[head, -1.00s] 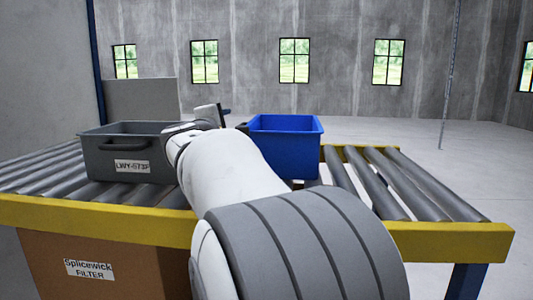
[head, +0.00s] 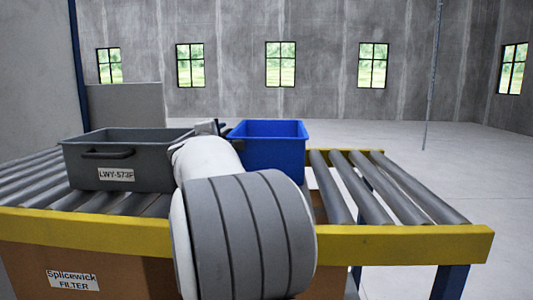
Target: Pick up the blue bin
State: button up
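The blue bin (head: 273,147) is open-topped and stands upright at the far side of the roller conveyor (head: 385,203), right of a grey bin. My white and grey arm reaches forward and covers the lower left of the blue bin. My gripper (head: 212,127) shows only in small part at the far end of the arm, between the two bins and close to the blue bin's left edge. Its fingers are hidden, so I cannot tell whether it touches the bin or is open.
The grey bin (head: 125,155) labelled LWY-573F stands on the rollers at the left. A yellow rail (head: 400,244) runs along the conveyor's near edge. A cardboard box (head: 60,262) labelled Splicewick Filter is below the rail. The rollers on the right are bare.

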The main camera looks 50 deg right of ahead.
jog(key=shift+c, duration=0.4)
grip_shut()
jog(key=shift+r, duration=0.2)
